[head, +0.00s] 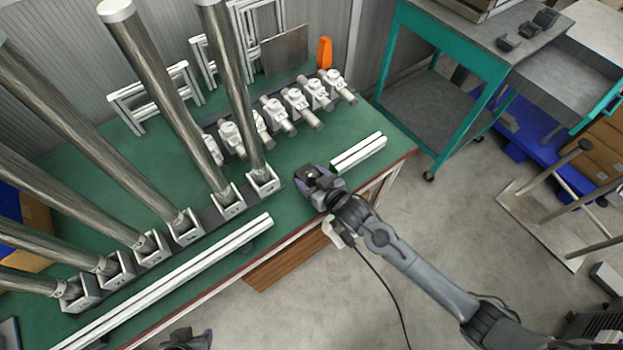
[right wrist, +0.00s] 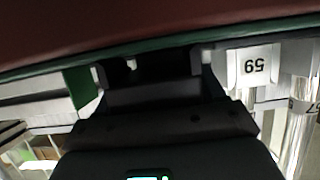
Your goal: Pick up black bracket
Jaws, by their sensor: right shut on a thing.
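My right gripper (head: 318,178) is over the green table, near its front edge, between the end of the long white rail and the short white rail. It is shut on a dark piece, the black bracket (right wrist: 152,72), which shows between the pale fingertips in the right wrist view. In the head view the gripper hides much of it, and its shape is hard to make out. Part of my left arm (head: 188,340) shows at the bottom edge; whether its gripper is open or shut cannot be told.
Tall metal tubes stand tilted in numbered white holders (head: 262,181) on the left. The long white rail (head: 190,270) lies in front of them; the short white rail (head: 358,152) lies right of my gripper. Several valve-like parts (head: 296,98) stand behind. A teal cart (head: 480,50) stands right.

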